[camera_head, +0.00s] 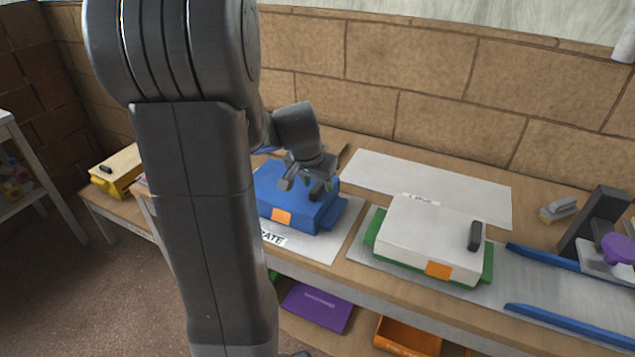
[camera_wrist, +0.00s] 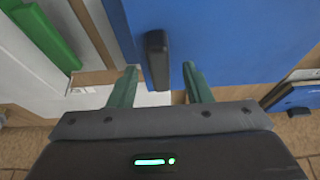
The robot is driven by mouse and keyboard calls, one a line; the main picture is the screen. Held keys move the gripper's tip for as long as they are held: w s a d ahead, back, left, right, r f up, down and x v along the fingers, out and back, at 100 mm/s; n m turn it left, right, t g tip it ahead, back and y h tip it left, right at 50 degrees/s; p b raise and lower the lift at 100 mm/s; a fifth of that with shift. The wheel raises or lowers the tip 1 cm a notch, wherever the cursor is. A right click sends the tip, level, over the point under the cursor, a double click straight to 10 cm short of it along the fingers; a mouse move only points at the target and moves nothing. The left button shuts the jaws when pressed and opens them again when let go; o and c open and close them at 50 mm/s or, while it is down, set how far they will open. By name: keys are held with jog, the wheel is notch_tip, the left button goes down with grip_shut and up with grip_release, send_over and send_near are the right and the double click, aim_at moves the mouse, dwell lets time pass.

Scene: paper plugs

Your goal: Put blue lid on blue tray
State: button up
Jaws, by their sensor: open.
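The blue lid (camera_head: 275,182) lies over the blue tray (camera_head: 334,216), whose edge shows at the right; I cannot tell whether it is fully seated. The lid has a black handle (camera_head: 321,190) near its right side, and an orange tag is at the front. My gripper (camera_head: 302,184) is open, pointing down close above the lid near the handle. In the wrist view the blue lid (camera_wrist: 235,40) fills the top, and its black handle (camera_wrist: 157,60) stands upright between my two open fingers (camera_wrist: 160,82), apart from both. My arm hides the left part of the tray.
A white lid (camera_head: 425,228) on a green tray (camera_head: 371,226) stands to the right. Farther right are blue rails (camera_head: 565,325) and a purple knob (camera_head: 619,248). A yellow box (camera_head: 118,168) stands at far left. An orange bin (camera_head: 405,338) is below.

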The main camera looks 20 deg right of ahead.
jog(key=v, duration=1.3)
jog(key=shift+p, duration=0.45)
jog(key=shift+s, duration=0.1)
jog(key=x, duration=1.3)
jog(key=shift+w+d+f+b, duration=0.1)
jog(key=shift+w+f+b, duration=0.15)
jog(key=shift+b, duration=0.15)
jog(key=shift+r, duration=0.15)
jog(key=shift+s, duration=0.1)
